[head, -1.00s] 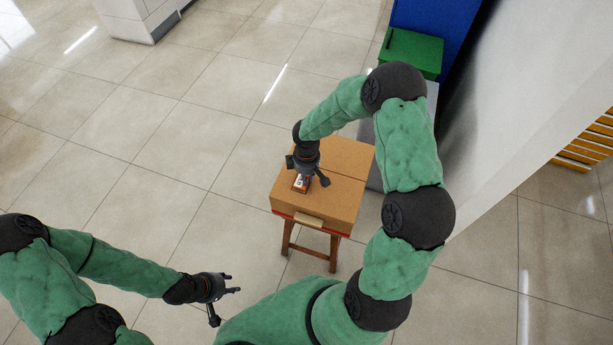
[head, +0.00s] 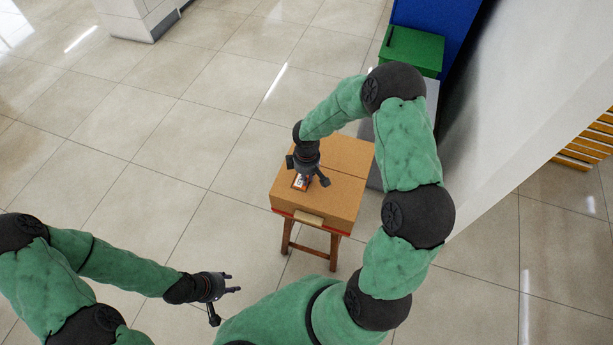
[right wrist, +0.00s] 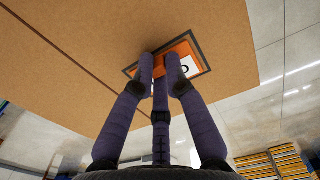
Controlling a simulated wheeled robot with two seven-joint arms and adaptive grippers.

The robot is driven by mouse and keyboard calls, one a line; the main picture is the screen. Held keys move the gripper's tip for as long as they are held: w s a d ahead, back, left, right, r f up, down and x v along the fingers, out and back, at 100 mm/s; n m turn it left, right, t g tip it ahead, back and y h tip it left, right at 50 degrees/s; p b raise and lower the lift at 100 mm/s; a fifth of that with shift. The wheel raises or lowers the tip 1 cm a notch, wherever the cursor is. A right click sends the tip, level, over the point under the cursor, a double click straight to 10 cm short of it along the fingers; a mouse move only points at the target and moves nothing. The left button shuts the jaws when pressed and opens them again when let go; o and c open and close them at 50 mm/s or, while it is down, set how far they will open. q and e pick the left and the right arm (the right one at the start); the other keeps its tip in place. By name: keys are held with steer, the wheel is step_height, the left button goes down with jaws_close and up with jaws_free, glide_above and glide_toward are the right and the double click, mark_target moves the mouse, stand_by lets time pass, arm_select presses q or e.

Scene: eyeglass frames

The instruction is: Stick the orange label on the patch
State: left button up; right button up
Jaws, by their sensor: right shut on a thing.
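The orange label (right wrist: 178,47), with a white field and a dark mark, is over the dark-bordered patch (right wrist: 203,54) on the cardboard box top. In the right wrist view the border shows around its far and right sides. The label looks flat against or very close to the patch; any small gap cannot be told. My right gripper (right wrist: 160,62) is shut on the label, its fingertips hiding part of it. In the head view my right gripper (head: 309,178) points down at the box and the label (head: 300,183) shows beside its fingers. My left gripper (head: 224,299) is open and empty, away from the box.
The cardboard box (head: 338,198) sits on a wooden stool (head: 333,249). A green bin (head: 413,50) and a blue panel (head: 437,22) stand behind it, near a pale wall at right. The tiled floor left of the box is clear.

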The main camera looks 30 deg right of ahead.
steer(key=o, duration=0.8)
steer(key=shift+r, duration=0.1)
steer(key=shift+r+p, duration=2.75)
steer(key=shift+r, duration=0.7)
steer(key=s+a+f+m+y, duration=0.1)
steer(key=s+a+f+m, duration=0.2)
steer(key=s+a, duration=0.2)
steer(key=s+a+f+m+y, duration=0.1)
steer(key=s+a+f+m, duration=0.2)
steer(key=s+a, duration=0.3)
steer(key=s+a+f+m+y, duration=0.2)
steer(key=s+a+f+m, duration=0.2)
steer(key=s+a, duration=0.2)
steer(key=shift+a+f, duration=0.35)
steer(key=shift+a, duration=0.25)
